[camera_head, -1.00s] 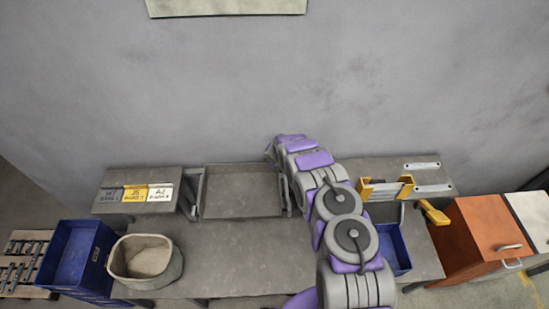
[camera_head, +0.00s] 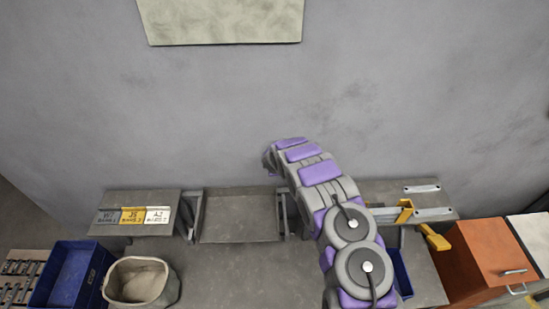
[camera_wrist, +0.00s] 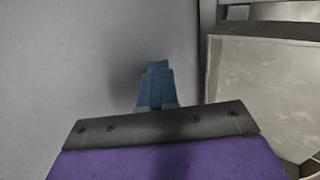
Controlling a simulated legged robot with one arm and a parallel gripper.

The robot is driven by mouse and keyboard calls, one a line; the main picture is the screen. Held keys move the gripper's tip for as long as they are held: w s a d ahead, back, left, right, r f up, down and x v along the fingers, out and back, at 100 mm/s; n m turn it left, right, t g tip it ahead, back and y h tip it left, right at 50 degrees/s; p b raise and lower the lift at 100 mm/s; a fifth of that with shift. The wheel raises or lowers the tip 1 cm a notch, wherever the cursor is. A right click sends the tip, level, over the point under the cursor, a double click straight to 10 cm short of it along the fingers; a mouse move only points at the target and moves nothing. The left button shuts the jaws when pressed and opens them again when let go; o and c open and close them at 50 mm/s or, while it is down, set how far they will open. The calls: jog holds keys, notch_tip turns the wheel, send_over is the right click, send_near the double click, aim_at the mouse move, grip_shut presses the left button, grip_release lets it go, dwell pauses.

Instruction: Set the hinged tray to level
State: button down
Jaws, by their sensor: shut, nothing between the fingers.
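The hinged tray (camera_head: 240,215) is a grey panel between two dark metal side brackets, at the middle of the workbench against the wall. How far it tilts is hard to tell from above. In the wrist view the tray's pale surface (camera_wrist: 265,95) with a raised edge shows at the right. My gripper (camera_wrist: 155,68) shows there as blue-grey fingers, shut and empty, in front of the grey wall and left of the tray. In the head view my arm reaches up to the tray's right back corner; the fingers are hidden there.
Left of the tray is a shelf with three labelled tags (camera_head: 133,216). A blue bin (camera_head: 70,275) and a beige fabric basket (camera_head: 140,282) stand at the front left. Right of my arm are a yellow clamp-like piece (camera_head: 404,211), a metal bracket (camera_head: 422,188) and an orange cabinet (camera_head: 490,258).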

jog(key=shift+w+a+r+p, duration=0.1)
jog(key=shift+r+p, duration=0.1)
jog(key=shift+r, duration=1.05)
jog(key=shift+w+a+r+p, duration=0.1)
jog(key=shift+r+p, duration=0.1)
jog(key=shift+r, duration=1.05)
